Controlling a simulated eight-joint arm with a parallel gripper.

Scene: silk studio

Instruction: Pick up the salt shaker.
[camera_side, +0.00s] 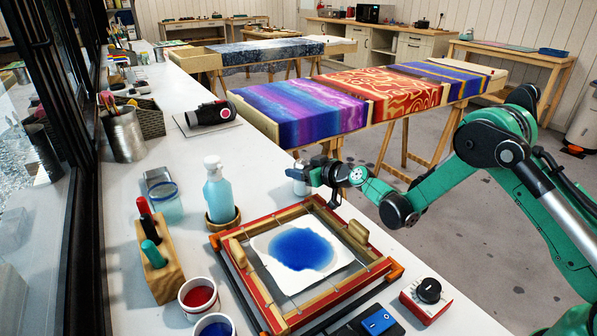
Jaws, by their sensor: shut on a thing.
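The salt shaker (299,187) is a small, pale, upright cylinder just behind the wooden frame, near the far edge of the white worktop. My gripper (308,178) reaches in from the right and is shut on it at its upper part. My gripper's dark fingers partly cover the shaker. I cannot tell whether its base touches the worktop.
A red and wooden frame (227,254) with blue-dyed cloth stands in front of my gripper. A marker block (163,276), paint cups (199,298) and a dial box (428,293) are nearer. Worktop (250,165) behind the bottle is free.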

